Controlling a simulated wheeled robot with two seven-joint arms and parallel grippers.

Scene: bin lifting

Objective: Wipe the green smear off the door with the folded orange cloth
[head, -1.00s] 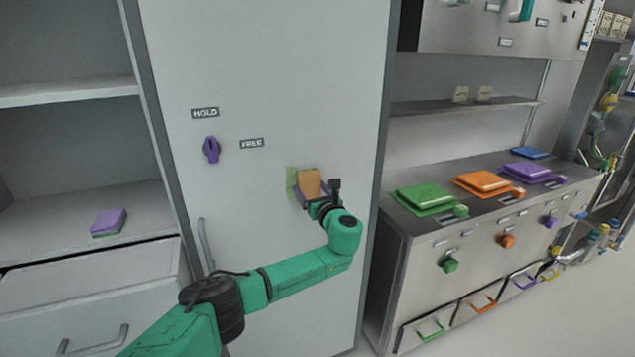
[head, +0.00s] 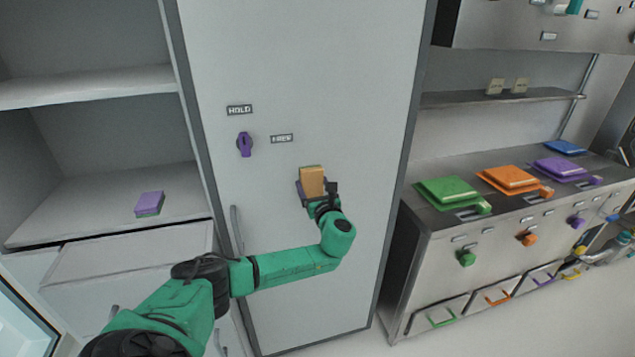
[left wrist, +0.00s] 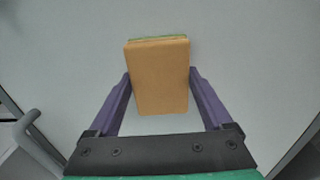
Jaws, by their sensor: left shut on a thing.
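The folded orange cloth (head: 312,181) is upright at the door (head: 300,60), right of and below the purple knob. My left gripper (head: 316,191) is shut on it, with one purple finger on each side in the left wrist view (left wrist: 160,78). The cloth's face (left wrist: 160,95) looks flat there. A thin green strip (left wrist: 158,38) shows along its top edge; I cannot tell whether it is smear or part of the cloth. No other green shows on the door, and the area behind the cloth is hidden. My right gripper is not in view.
The purple knob (head: 244,144) sits between the HOLD and FREE labels. A counter with a green lid (head: 447,192) and other coloured lids stands right.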

